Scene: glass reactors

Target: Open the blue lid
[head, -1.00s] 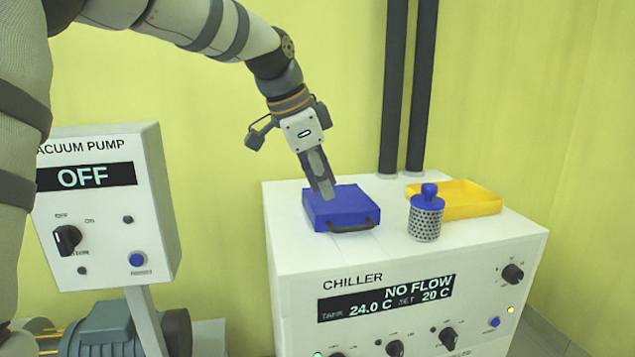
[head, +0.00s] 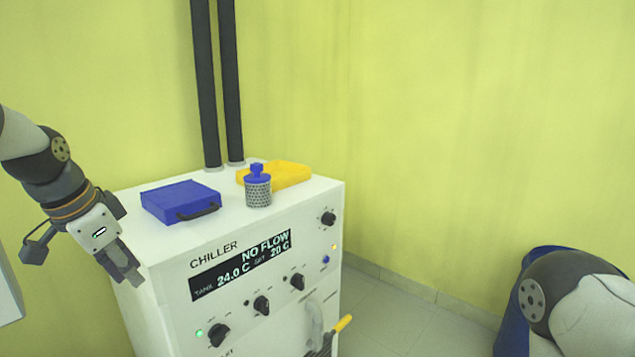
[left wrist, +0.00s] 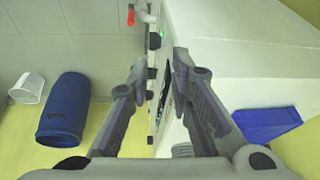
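The blue lid (head: 180,198) is a flat blue box shape with a dark handle on its front side. It lies closed on the top of the white chiller (head: 150,228), near its left side. It also shows at the right in the left wrist view (left wrist: 267,122). My left gripper (head: 130,278) is in front of the chiller's left part in the head view, apart from the lid. In the left wrist view its two fingers are spread (left wrist: 150,85) with nothing between them. Part of my right arm shows at the lower right; its gripper is hidden or out of frame.
A meshed grey container with a blue cap (head: 258,188) stands right of the lid, before a yellow tray (head: 290,176). Two dark pipes (head: 217,90) rise behind. A blue barrel (head: 510,318) stands on the floor at right. The chiller top between lid and container is clear.

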